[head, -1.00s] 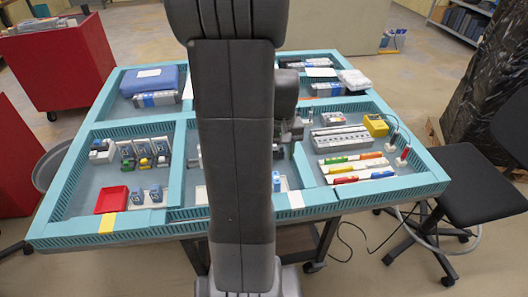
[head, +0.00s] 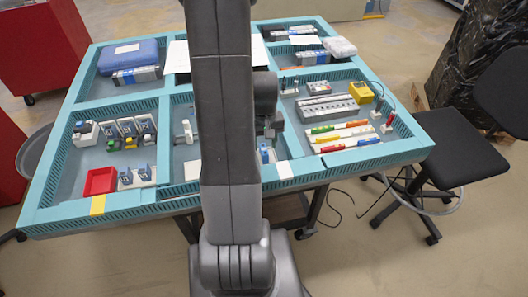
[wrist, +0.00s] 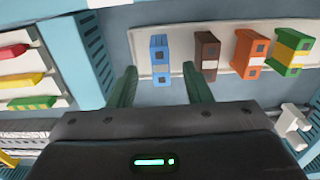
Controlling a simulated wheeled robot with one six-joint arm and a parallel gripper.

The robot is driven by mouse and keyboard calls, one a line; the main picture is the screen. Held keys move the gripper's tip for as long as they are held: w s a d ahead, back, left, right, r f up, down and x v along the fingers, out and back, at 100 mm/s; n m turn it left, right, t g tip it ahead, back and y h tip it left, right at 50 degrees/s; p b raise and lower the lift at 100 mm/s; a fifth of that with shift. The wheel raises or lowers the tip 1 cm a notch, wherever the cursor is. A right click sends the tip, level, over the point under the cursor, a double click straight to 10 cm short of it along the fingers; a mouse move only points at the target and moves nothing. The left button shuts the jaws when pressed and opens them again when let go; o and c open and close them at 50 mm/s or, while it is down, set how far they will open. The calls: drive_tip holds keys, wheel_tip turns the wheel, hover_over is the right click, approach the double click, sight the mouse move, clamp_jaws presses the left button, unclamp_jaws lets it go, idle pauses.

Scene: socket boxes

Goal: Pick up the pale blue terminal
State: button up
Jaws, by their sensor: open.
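The pale blue terminal (wrist: 160,61) stands on a white strip in the wrist view, at the left end of a row. My gripper (wrist: 161,72) is open and empty, with one dark green finger to each side of the terminal's line and the terminal just beyond the tips. In the head view the terminal (head: 265,155) shows as a small blue spot beside my arm, just below my gripper (head: 270,128). My arm hides much of the middle compartment there. I cannot tell the exact height of the fingertips above the terminal.
Brown (wrist: 207,52), orange (wrist: 249,54) and green-yellow (wrist: 289,52) terminals stand to the right on the strip. A teal divider (wrist: 80,48) runs along the left. A white part (wrist: 292,125) lies at the lower right. A red tray (head: 101,181) sits at the table's left.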

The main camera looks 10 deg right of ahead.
sight(264, 149)
drive_tip(key=shift+f+p, duration=0.3)
drive_tip(key=shift+f, duration=1.65)
drive_tip(key=shift+c, duration=0.5)
clamp_jaws()
